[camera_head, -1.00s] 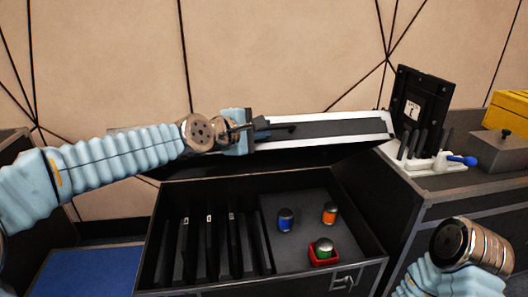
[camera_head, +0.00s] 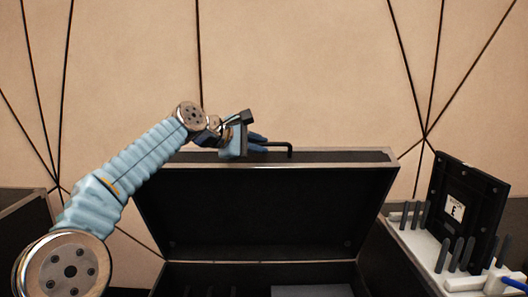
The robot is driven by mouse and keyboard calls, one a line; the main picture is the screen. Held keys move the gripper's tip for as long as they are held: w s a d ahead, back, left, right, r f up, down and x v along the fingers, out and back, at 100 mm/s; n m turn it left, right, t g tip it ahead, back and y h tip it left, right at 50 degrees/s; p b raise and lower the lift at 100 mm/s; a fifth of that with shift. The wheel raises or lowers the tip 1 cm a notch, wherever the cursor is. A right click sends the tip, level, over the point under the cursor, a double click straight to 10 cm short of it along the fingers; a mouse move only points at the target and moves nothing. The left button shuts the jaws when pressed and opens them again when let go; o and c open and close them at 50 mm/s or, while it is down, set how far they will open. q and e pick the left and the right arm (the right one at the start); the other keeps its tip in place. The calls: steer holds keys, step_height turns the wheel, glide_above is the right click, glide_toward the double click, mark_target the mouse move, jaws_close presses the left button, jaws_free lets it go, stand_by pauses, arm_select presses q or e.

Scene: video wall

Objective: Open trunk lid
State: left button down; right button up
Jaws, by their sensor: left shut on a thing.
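The trunk lid (camera_head: 265,215) stands raised at the back of the black trunk, its dark inner face towards me and its pale metal edge on top. A black bar handle (camera_head: 280,145) sticks up at the lid's top edge. My left gripper (camera_head: 258,143) is at this handle and shut on it; the fingers partly hide the grip. The trunk's open box (camera_head: 190,278) shows only as a strip at the bottom of the view, its contents mostly cut off. My right gripper is out of view.
On the right, a dark case bears a white rack (camera_head: 415,240) with several dark pegs and an upright black panel (camera_head: 465,210) with a white label. A blue item (camera_head: 515,286) lies at the lower right edge. A beige panelled wall stands behind the lid.

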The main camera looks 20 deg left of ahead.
arm_select(q)
steer(key=shift+w+a, duration=0.2)
steer(key=shift+w, duration=0.4)
steer(key=c, duration=1.2)
jaws_free()
steer(key=b+v, duration=0.1)
steer(key=v, duration=1.3)
steer(key=shift+w+d+r, duration=0.1)
steer(key=shift+r, duration=0.1)
